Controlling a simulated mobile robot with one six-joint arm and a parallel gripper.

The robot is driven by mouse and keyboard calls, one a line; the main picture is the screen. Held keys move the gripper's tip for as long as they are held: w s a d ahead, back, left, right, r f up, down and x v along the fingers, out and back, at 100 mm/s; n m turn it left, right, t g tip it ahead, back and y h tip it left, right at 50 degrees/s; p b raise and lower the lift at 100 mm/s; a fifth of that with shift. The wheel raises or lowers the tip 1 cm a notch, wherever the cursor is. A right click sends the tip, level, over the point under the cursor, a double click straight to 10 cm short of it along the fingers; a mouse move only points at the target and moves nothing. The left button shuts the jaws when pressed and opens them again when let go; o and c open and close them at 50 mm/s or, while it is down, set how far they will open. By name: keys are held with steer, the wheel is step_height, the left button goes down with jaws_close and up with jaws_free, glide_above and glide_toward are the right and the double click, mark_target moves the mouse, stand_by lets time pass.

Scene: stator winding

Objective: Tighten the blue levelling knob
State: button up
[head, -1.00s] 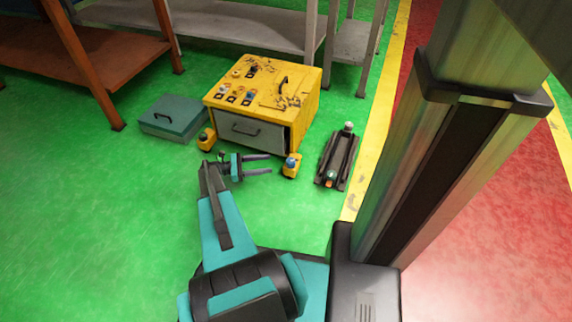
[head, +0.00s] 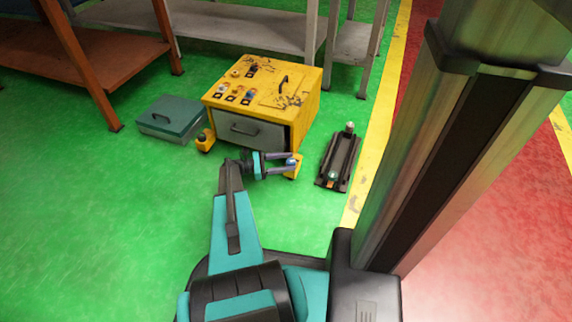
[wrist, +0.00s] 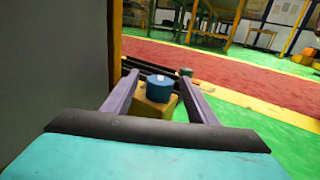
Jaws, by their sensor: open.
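The blue levelling knob (wrist: 158,88) sits on a yellow foot block (wrist: 153,106) at the front right corner of the yellow cabinet. In the wrist view it stands between the two open fingers of my gripper (wrist: 157,92), with gaps at both sides. In the head view my gripper (head: 283,165) reaches rightward to the knob (head: 291,162), and its fingers partly cover the knob and the foot (head: 297,172). I cannot tell whether the fingertips touch it.
The yellow cabinet (head: 299,111) with a grey drawer (head: 245,132) stands just behind. Another yellow foot (head: 205,141) is at its left corner. A dark rail-like device (head: 338,160) lies to the right, a teal case (head: 170,116) to the left. Green floor in front is free.

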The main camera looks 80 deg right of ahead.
steer(key=shift+c, duration=0.3)
steer(key=c, duration=1)
steer(key=shift+d+m+g+y+p, duration=0.25)
steer(key=shift+m+y+p, duration=0.35)
steer(key=shift+y+p, duration=0.5)
steer(key=shift+w, duration=0.1)
steer(key=shift+f+m+y+b, duration=0.2)
steer(key=shift+m+y+b, duration=0.2)
steer(key=shift+m+y, duration=0.25)
steer(key=shift+r+m+g+y+b, duration=0.1)
steer(key=shift+m+g+y+b, duration=0.15)
steer(key=shift+y+b, duration=0.5)
steer(key=shift+a+b, duration=0.1)
steer(key=shift+b, duration=0.7)
steer(key=shift+a+r+m+y+b, duration=0.1)
steer(key=shift+r+m+y+b, duration=0.15)
steer(key=shift+m+y+b, duration=0.15)
